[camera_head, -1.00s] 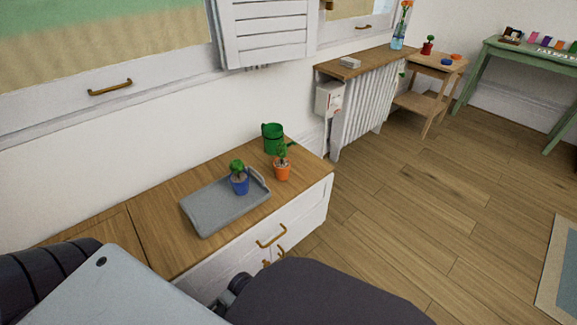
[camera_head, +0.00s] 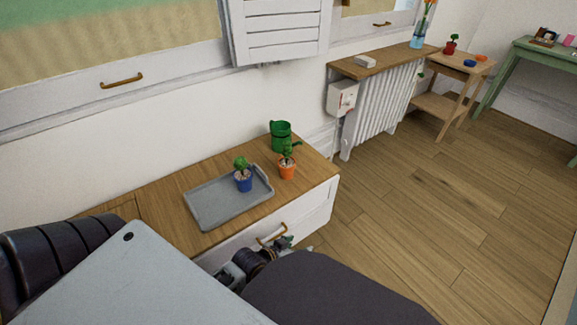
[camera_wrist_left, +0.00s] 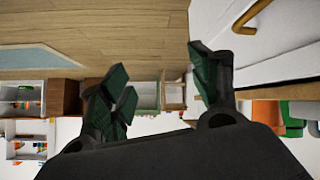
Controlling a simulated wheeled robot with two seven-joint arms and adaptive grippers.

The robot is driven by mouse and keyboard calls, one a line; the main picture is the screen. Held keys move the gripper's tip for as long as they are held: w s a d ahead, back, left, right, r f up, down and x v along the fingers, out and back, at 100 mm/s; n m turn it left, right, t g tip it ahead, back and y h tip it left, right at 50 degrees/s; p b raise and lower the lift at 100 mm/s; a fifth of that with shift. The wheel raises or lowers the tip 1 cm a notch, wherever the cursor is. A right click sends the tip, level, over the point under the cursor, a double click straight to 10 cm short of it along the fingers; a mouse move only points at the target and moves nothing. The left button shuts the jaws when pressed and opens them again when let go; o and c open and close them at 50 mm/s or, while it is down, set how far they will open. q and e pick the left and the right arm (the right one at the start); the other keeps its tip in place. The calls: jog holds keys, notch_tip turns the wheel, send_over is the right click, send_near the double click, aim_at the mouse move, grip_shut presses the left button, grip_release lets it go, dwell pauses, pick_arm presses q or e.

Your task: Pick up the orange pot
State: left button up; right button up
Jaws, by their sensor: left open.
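The orange pot (camera_head: 287,172) with a small green plant stands upright on the wooden top of the white cabinet (camera_head: 160,203), near its right end. It is just right of the grey tray. My left gripper (camera_head: 284,241) is in front of the cabinet, lower than the pot and apart from it, by the drawer handle. In the left wrist view my left gripper (camera_wrist_left: 160,82) has its fingers spread with nothing between them. An orange shape at that view's right edge may be the pot; I cannot be sure. My right gripper is not in view.
A blue pot (camera_head: 243,182) with a plant stands on the grey tray (camera_head: 208,208). A green watering can (camera_head: 280,136) is behind the orange pot. A brass drawer handle (camera_head: 272,236) sticks out of the cabinet front. The wooden floor (camera_head: 420,220) to the right is clear.

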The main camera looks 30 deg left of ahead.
pick_arm(q)
jog(key=w+a+r+n+t+y+p, duration=0.1)
jog(key=w+a+r+t+p, duration=0.25)
jog(key=w+a+r, duration=0.5)
jog(key=n+t+y+p, duration=0.1)
jog(key=t+y, duration=0.1)
jog(key=t, duration=0.3)
send_near(284, 152)
jog(key=s, duration=0.2)
jog(key=shift+w+r+g, duration=0.15)
jog(key=shift+r+g, duration=0.1)
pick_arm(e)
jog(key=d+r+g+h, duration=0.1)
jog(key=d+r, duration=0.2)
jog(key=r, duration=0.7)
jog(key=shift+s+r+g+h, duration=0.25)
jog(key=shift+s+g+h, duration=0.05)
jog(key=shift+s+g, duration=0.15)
pick_arm(q)
jog(key=shift+w+b, duration=1.1)
jog(key=shift+w, duration=3.2)
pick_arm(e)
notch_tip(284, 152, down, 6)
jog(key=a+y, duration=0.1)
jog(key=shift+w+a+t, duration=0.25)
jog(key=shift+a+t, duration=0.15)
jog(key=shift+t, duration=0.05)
